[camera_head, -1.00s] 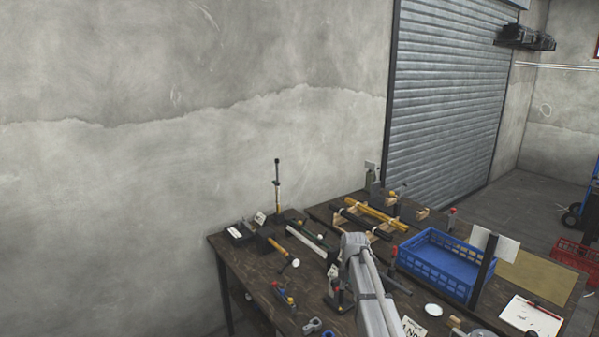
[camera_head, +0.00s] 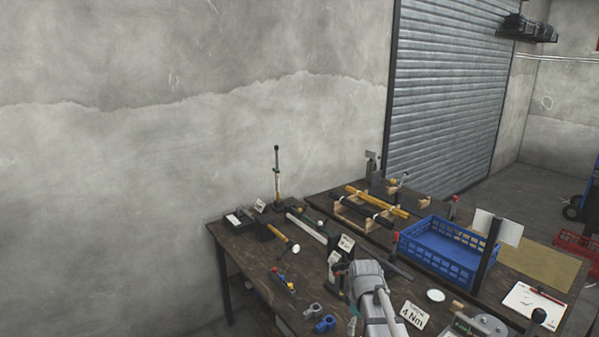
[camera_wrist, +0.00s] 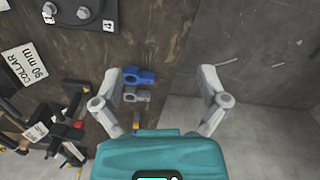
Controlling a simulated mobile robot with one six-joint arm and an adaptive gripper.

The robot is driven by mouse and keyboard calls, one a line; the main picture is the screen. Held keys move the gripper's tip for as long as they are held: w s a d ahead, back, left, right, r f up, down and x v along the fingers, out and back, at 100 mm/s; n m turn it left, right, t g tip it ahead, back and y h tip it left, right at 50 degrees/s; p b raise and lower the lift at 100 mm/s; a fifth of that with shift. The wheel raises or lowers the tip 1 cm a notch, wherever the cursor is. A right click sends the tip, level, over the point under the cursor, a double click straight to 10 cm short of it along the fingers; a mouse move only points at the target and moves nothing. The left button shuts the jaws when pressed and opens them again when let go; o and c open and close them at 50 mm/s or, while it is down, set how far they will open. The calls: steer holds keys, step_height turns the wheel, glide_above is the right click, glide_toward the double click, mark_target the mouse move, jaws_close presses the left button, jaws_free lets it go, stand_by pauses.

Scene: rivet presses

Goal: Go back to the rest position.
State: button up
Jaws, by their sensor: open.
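My gripper (camera_wrist: 160,72) is open and empty in the wrist view, its two grey fingers spread wide. Between them, below, lie a blue clamp piece (camera_wrist: 146,77) and a grey one (camera_wrist: 131,97) near the bench edge. Nothing shows in its grasp. In the head view my grey arm stands at the front of the bench, and the gripper is hard to make out there. The blue clamp (camera_head: 326,324) and the grey clamp (camera_head: 314,311) lie left of the arm.
The dark wooden bench (camera_head: 245,248) holds a blue crate (camera_head: 440,262), several tools, stands and a "4 Nm" card (camera_head: 413,315). In the wrist view a "COLLAR 90 mm" card (camera_wrist: 24,62) and black stands with red parts are at left. Bare floor (camera_wrist: 245,130) lies right of the edge.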

steer(key=s+f+m+b, duration=0.3)
steer(key=s+f+m, duration=0.1)
steer(key=s+m, duration=0.6)
steer(key=shift+s, duration=0.7)
stand_by(1.1)
